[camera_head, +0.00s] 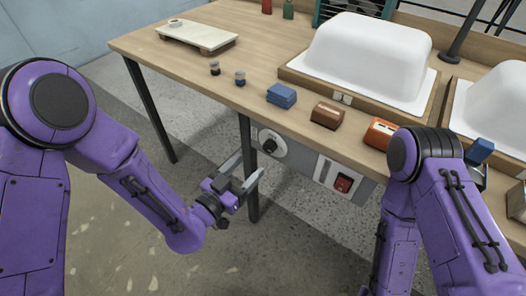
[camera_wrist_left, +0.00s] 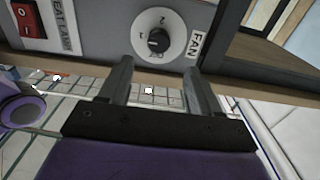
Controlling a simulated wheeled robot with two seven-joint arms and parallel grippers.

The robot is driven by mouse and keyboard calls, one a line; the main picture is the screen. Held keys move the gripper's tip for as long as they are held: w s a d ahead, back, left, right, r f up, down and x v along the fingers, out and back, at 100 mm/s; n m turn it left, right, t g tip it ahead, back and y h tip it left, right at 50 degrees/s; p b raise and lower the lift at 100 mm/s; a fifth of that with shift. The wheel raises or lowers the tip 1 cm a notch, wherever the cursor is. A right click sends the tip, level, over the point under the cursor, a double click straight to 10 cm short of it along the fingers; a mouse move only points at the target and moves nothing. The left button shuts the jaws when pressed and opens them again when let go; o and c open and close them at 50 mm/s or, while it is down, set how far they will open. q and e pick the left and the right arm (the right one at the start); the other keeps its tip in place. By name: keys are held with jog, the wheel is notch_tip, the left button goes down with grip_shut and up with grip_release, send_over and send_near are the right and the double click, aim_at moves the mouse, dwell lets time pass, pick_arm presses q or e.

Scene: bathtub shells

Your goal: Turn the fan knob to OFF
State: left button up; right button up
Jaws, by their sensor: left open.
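The fan knob (camera_head: 271,143) is a black knob on a round white dial, on the grey panel under the front edge of the workbench. In the left wrist view the knob (camera_wrist_left: 158,41) is near the top middle, beside a FAN label (camera_wrist_left: 194,46). The numerals 1 and 2 show on the dial; I cannot tell surely where the knob points. My left gripper (camera_head: 246,170) is open and empty, just in front of and below the knob. Its fingertips (camera_wrist_left: 156,72) stand apart on either side below the dial, not touching the knob.
A red rocker switch (camera_head: 343,184) sits on the panel right of the knob; it also shows in the wrist view (camera_wrist_left: 28,18). A black table leg (camera_head: 248,165) stands near my left gripper. White tub shells (camera_head: 365,55) and small blocks (camera_head: 281,96) rest on the bench (camera_head: 200,70).

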aim_at(267, 148)
pick_arm(q)
jog(key=x, duration=0.8)
jog(key=shift+d, duration=0.2)
jog(key=c, duration=1)
